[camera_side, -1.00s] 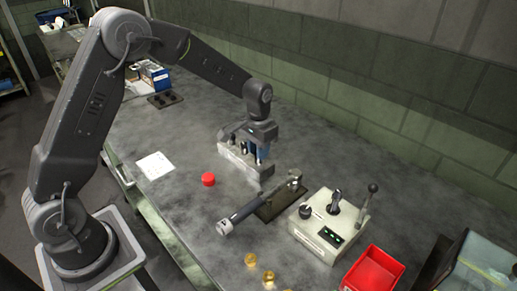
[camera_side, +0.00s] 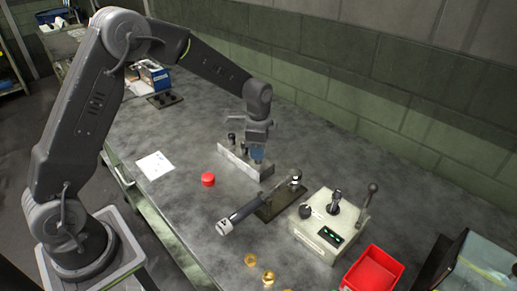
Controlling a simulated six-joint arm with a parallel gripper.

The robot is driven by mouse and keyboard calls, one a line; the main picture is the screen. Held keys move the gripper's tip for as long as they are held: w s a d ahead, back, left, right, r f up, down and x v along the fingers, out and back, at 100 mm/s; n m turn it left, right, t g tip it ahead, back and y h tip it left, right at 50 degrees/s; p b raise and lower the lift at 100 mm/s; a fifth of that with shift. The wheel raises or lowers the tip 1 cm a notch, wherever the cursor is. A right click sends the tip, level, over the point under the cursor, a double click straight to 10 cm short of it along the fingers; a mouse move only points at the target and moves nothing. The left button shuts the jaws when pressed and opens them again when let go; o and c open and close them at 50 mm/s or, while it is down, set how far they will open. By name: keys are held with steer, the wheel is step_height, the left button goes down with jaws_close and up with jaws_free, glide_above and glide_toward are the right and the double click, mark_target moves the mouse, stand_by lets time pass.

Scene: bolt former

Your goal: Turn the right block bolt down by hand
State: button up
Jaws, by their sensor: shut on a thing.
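A pale metal block (camera_side: 233,158) lies on the grey bench in the middle of the side view. Dark upright bolts (camera_side: 232,138) stand at its left part. My gripper (camera_side: 257,155) points straight down over the block's right end, with blue showing at its fingers. It is shut on the right block bolt, which the fingers and gripper body hide almost wholly. I cannot see how far the bolt's head stands above the block.
A red round cap (camera_side: 208,179) lies left of the block. A control box (camera_side: 325,228) with levers, a red bin (camera_side: 373,272) and brass pieces (camera_side: 268,277) are nearer. White paper (camera_side: 155,165) lies left.

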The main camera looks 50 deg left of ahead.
steer(key=shift+w+r+m, duration=0.1)
steer(key=shift+r+m, duration=0.15)
steer(key=shift+m, duration=0.55)
steer(key=o, duration=0.9)
steer(key=shift+f, duration=0.15)
step_height(320, 180, up, 14)
steer(key=shift+f, duration=0.1)
